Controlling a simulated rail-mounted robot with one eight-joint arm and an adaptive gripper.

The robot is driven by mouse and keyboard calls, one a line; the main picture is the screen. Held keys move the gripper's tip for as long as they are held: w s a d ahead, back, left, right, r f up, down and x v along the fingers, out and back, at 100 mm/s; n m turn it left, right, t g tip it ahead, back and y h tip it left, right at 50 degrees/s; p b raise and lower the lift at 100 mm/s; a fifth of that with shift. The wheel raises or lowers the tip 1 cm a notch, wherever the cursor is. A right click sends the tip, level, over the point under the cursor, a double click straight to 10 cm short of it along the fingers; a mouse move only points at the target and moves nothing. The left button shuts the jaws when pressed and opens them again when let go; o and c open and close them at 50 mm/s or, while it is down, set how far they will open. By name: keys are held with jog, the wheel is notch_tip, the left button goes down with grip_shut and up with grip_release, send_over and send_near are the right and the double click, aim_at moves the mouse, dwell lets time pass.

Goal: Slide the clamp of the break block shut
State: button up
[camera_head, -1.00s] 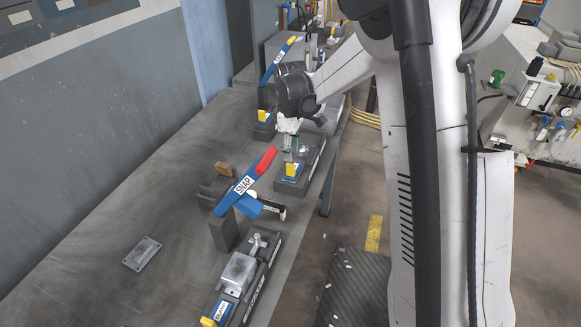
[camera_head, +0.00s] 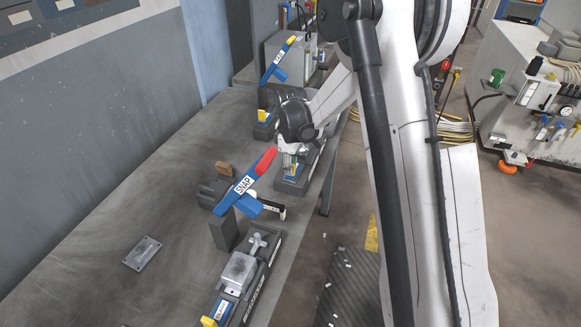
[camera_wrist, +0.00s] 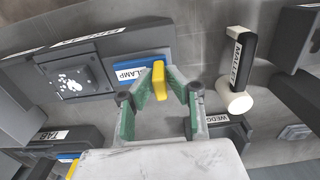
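The break block (camera_head: 287,183) stands on the bench, partly hidden behind my gripper. In the wrist view its grey body (camera_wrist: 104,76) carries a square plate with pale specks. Its clamp (camera_wrist: 143,68) has a blue strip labelled CLAMP and a yellow upright tab (camera_wrist: 158,80). My gripper (camera_wrist: 161,88) is open, with its green-padded fingers on either side of the yellow tab. A gap shows between the fingers and the tab; whether either pad touches it I cannot tell. In the head view my gripper (camera_head: 291,163) is low over the block.
A blue lever with a red end labelled SNAP (camera_head: 244,184) stands just in front. A white-headed mallet (camera_wrist: 236,100) lies beside the block. A nearer block (camera_head: 239,270) with its own yellow tab and a loose plate (camera_head: 142,253) are on the bench.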

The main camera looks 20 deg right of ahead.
grip_shut()
jog(key=w+d, duration=0.1)
jog(key=w+d+b, duration=0.1)
jog(key=shift+w, duration=0.4)
jog(key=shift+r, duration=0.1)
jog(key=o, duration=0.5)
grip_release()
jog(key=shift+w+d, duration=0.1)
jog(key=shift+o, duration=0.2)
notch_tip(320, 180, up, 12)
